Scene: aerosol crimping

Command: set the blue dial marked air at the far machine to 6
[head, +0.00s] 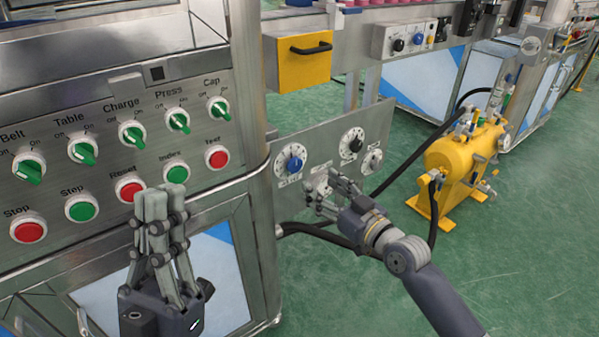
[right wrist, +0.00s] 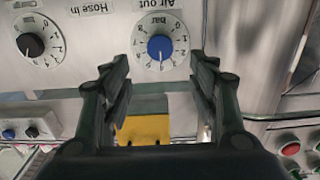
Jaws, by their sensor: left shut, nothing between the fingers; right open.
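On the grey panel beside the near machine, a blue dial (head: 291,160) with a numbered white scale stands upright. In the right wrist view this dial (right wrist: 160,48) appears upside down under the label "Air out", its white pointer toward the bottom of the picture; the number there is too small to read. A smaller blue knob (head: 418,40) is on the far machine's control box (head: 396,46); its label is unreadable. My right gripper (head: 322,190) is open and empty before the grey panel, apart from the dial. My left gripper (head: 165,190) is shut and empty before the button panel.
A yellow drawer (head: 304,62) sits above. A yellow tank (head: 466,152) with hoses stands on the right. Green floor (head: 520,230) is open at right.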

